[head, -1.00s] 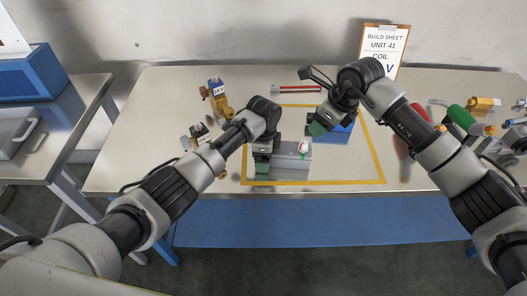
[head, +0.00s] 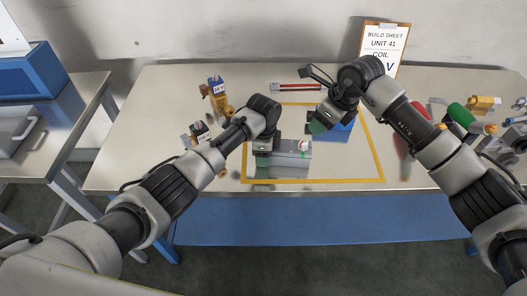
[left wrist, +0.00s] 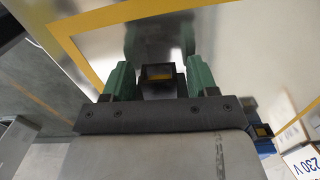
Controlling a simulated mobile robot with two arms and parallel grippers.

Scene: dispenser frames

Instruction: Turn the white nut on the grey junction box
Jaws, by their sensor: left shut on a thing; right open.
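The grey junction box (head: 290,170) stands inside the yellow-taped area, near the table's front edge. The white nut (head: 303,146) shows on its top right, with a little red beside it. My left gripper (head: 262,160) is at the box's left end. In the left wrist view, its green fingers (left wrist: 158,82) are shut on a dark block (left wrist: 159,86) with a brownish-yellow face. I cannot tell whether that block joins the box. My right gripper (head: 318,127) is open, beside a blue box (head: 342,132) and above right of the nut, apart from it.
Brass-coloured valve parts stand at the left (head: 218,96). A red strip (head: 295,86) lies behind the taped area. A build sheet (head: 384,48) stands at the back. Several coloured parts, among them a green cylinder (head: 461,115), crowd the right end. The taped area's front right is clear.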

